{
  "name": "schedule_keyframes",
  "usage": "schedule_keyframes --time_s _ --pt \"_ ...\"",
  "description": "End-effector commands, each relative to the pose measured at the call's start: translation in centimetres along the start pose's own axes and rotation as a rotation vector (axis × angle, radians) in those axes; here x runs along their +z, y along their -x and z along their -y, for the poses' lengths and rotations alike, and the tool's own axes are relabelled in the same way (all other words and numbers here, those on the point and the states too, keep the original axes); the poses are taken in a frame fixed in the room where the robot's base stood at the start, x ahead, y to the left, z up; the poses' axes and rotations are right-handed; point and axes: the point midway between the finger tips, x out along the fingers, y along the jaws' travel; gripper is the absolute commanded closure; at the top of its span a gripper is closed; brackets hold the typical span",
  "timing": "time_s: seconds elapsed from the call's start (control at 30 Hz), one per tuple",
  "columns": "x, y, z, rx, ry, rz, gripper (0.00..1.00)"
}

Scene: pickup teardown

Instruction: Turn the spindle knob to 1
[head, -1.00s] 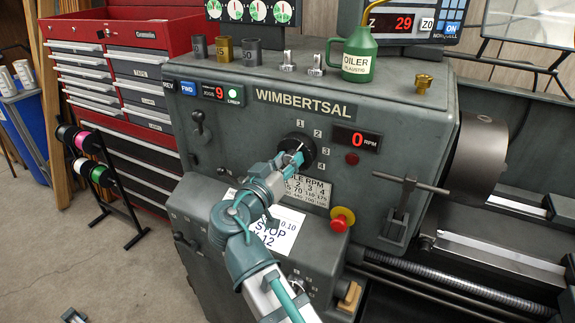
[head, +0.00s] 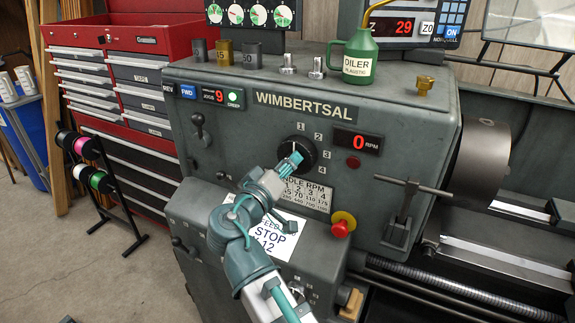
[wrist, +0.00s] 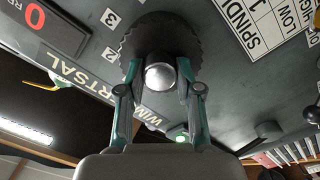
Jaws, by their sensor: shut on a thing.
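The spindle knob is a black, ribbed dial on the lathe's grey front panel, seen in the head view (head: 306,152) and close up in the wrist view (wrist: 145,33). White number plates 1 to 4 run around its upper and right side. My gripper (head: 291,160) reaches it from the lower left. In the wrist view my gripper's fingers (wrist: 160,82) are shut on the knob's middle, on either side of a rounded silver end. The fingers hide part of the knob, and I cannot tell which number it points to.
The red RPM display (head: 357,141) reads 0, right of the knob. A red stop button (head: 341,224) and a lever (head: 405,208) stick out below and to the right. A green oiler (head: 358,56) and several small metal parts stand on top of the headstock.

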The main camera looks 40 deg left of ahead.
Motion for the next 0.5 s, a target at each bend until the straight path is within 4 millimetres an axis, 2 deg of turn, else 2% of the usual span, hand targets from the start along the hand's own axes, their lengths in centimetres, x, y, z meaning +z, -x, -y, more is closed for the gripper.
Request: schedule_keyframes --time_s 0.3,0.33,0.43,0.5 --pt "-0.01 -0.01 -0.01 0.001 0.003 0.000 1.00" --pt "-0.01 -0.01 -0.01 0.001 0.003 0.000 0.61" --pt "-0.01 -0.01 -0.01 0.001 0.003 0.000 0.44" --pt "-0.01 -0.01 -0.01 0.001 0.002 0.000 0.40"
